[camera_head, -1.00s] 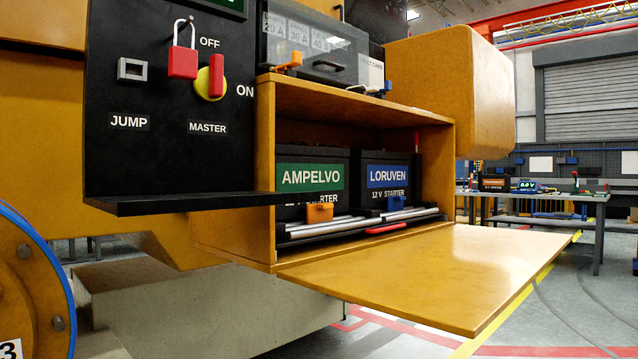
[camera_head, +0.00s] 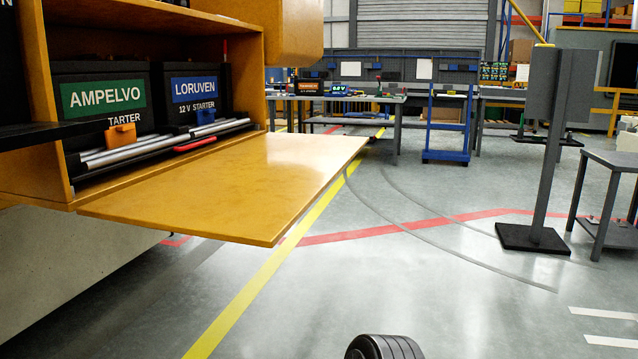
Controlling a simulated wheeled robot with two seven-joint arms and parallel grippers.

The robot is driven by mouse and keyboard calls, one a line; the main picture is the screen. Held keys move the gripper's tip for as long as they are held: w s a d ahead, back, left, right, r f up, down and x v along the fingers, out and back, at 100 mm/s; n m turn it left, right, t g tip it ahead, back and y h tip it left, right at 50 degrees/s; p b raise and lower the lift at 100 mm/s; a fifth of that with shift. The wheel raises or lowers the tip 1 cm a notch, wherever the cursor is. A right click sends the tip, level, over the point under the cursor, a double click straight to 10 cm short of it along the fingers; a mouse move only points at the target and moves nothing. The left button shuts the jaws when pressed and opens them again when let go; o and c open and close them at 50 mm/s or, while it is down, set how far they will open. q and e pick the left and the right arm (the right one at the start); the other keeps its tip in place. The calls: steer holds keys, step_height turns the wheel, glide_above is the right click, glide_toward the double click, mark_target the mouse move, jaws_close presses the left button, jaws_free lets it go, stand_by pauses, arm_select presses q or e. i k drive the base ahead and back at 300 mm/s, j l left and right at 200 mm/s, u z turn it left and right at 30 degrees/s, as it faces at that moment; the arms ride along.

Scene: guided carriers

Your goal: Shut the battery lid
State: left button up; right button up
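The battery lid (camera_head: 235,190) is a flat orange-yellow panel. It hangs open, about level, hinged along the lower front edge of the battery box (camera_head: 55,150). Inside the box stand two dark batteries, one with a green AMPELVO label (camera_head: 103,96) and one with a blue LORUVEN label (camera_head: 194,89). Silver bars (camera_head: 160,142) and a red handle-like piece (camera_head: 194,145) lie in front of them. Neither of my grippers is in view. A black ribbed round piece (camera_head: 384,347) shows at the bottom edge; I cannot tell what it is.
The floor right of the lid is open, with a yellow line (camera_head: 265,275) and a red line (camera_head: 400,227). A grey post (camera_head: 548,150) on a black base and a grey table (camera_head: 612,165) stand at the right. Workbenches and a blue cart (camera_head: 447,125) stand behind.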

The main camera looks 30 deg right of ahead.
mark_target(251, 191)
steer(key=l+u, duration=0.2)
steer(key=u, duration=0.2)
steer(key=l+u, duration=0.15)
steer(key=u, duration=0.3)
steer(key=l+u, duration=0.2)
steer(key=u, duration=0.2)
steer(key=k+l+u, duration=0.45)
steer(key=l, duration=0.5)
steer(key=k+l+u, duration=0.4)
steer(key=k+l, duration=1.1)
